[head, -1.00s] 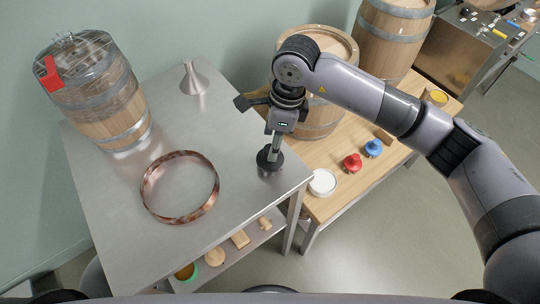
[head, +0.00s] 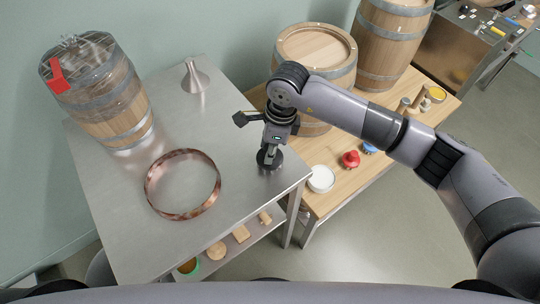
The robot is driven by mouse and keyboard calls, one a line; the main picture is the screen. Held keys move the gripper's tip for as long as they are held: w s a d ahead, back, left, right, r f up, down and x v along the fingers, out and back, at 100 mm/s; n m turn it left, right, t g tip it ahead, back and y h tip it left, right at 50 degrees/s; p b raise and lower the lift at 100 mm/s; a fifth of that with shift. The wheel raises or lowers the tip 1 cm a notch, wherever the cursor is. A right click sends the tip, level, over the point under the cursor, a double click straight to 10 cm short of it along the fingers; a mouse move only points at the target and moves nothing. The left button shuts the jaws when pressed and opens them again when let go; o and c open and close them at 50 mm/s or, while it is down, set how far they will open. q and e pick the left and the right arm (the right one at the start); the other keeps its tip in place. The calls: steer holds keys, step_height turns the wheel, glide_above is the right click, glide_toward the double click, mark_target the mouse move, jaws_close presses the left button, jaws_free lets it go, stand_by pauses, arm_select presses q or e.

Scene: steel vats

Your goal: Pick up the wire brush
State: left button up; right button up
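My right gripper (head: 270,154) points down over the front right corner of the steel table (head: 130,225). A dark round piece (head: 271,164) is at its lower end, at or just above the table top. I cannot tell whether this piece is the wire brush. The fingers are too small and dark to show whether they are open or closed on it. No other thing on the table top looks clearly like a wire brush. My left gripper is out of view.
A copper hoop (head: 152,202), a metal funnel (head: 195,78) and a barrel (head: 118,115) with a red tag stand on the table. Several wooden pieces lie on the shelf below. A wooden bench (head: 345,185) at right holds barrels, a white tub (head: 321,179) and a red knob-like piece (head: 350,159).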

jaws_close()
steer(key=shift+r, duration=0.1)
steer(key=shift+w+r+b, duration=0.1)
steer(key=shift+r+b, duration=0.2)
steer(key=shift+r, duration=0.3)
step_height(320, 180, up, 19)
steer(key=b, duration=0.4)
steer(key=shift+f+b, duration=0.15)
steer(key=shift+b, duration=0.2)
